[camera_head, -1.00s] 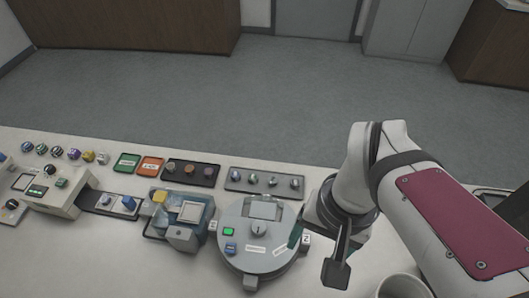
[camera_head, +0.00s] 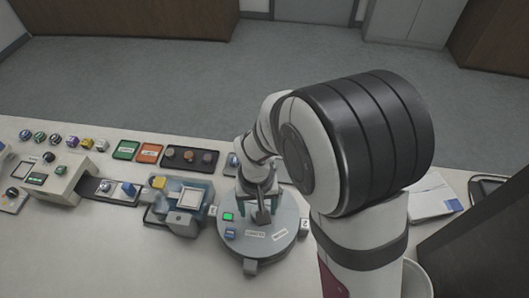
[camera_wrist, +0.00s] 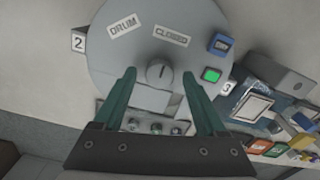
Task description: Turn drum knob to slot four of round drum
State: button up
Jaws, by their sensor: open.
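The round grey drum (camera_head: 277,246) stands on the bench in the head view and fills the top of the wrist view (camera_wrist: 110,65). Its knob (camera_wrist: 159,74) is a small grey dial near the drum's centre in the wrist view. My gripper (camera_wrist: 160,72) is open, with its two green fingers spread on either side of the knob and a gap at each side. In the head view my gripper (camera_head: 262,214) hangs over the drum and hides the knob. Number tabs 2 (camera_wrist: 78,42) and 3 (camera_wrist: 228,87) show at the drum's rim; no tab 4 shows.
The drum top carries a green lit button (camera_wrist: 211,75), a blue switch (camera_wrist: 221,43) and labels reading DRUM and CLOSED. A blue-grey machine (camera_head: 182,209) stands just left of the drum. Green (camera_head: 126,150) and orange (camera_head: 149,153) trays lie behind.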

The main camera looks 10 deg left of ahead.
jog(key=shift+f, duration=0.2)
grip_shut()
dwell(0.3)
dwell(1.0)
